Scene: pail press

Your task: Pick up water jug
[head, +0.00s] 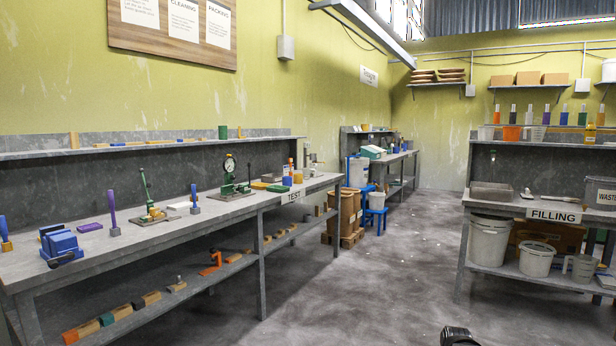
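A grey jug (582,268) with a handle on its left side stands upright on the lower shelf of the bench marked FILLING, at the right. It looks like the water jug, but I cannot see whether it holds water. It stands right of a small white pail (535,260), with a gap between them. A dark rounded part of my own arm (460,337) shows at the bottom edge, well short of that bench. My gripper's fingers are not in view.
The FILLING bench's top (508,203) is above the jug, and a larger white pail (488,241) stands farther left. A grey WASTE bin (601,192) is on top. The long TEST bench (225,207) runs along the left. The concrete floor (380,275) between is clear.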

